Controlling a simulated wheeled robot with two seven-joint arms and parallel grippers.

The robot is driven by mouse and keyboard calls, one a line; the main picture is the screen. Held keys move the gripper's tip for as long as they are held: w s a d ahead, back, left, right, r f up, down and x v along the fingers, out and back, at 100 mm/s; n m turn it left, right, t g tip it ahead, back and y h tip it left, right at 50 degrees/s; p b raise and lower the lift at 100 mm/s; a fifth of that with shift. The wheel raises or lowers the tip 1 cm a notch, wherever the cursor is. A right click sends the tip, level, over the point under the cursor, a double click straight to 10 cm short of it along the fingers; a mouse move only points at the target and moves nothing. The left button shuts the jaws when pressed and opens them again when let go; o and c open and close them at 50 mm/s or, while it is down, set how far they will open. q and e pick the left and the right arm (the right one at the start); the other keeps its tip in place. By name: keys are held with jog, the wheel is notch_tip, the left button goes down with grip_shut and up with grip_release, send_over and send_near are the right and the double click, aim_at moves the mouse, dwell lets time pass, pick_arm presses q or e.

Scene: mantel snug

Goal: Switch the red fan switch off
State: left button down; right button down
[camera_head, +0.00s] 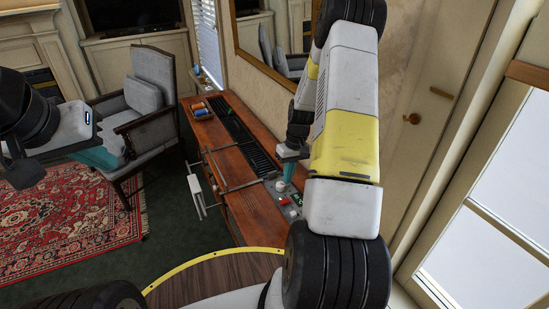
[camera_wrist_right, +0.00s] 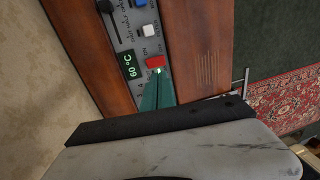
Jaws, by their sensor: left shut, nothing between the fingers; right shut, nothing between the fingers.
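The red fan switch (camera_wrist_right: 155,62) is a small red rocker on a grey control panel (camera_wrist_right: 127,40), beside a green display reading 60 °C (camera_wrist_right: 129,66). In the head view the red switch (camera_head: 283,201) is small, on the panel at the near end of the wooden console. My right gripper (camera_head: 288,175) is shut, teal fingers pointing down over the panel. In the wrist view its fingertips (camera_wrist_right: 159,76) lie right at the switch's lower edge; I cannot tell whether they touch. A small green light shows there. My left gripper (camera_head: 98,157) is shut and empty, away at the left.
A white button (camera_wrist_right: 149,30), a blue button (camera_wrist_right: 141,3) and a black slider (camera_wrist_right: 105,6) are also on the panel. The wooden console (camera_head: 228,180) runs along the wall. An armchair (camera_head: 150,90) stands left of it.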

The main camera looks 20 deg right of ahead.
aim_at(283, 201)
jog(key=f, duration=0.3)
jog(key=a+f, duration=0.1)
jog(key=f, duration=0.5)
jog(key=shift+s+a, duration=0.1)
jog(key=shift+a, duration=0.1)
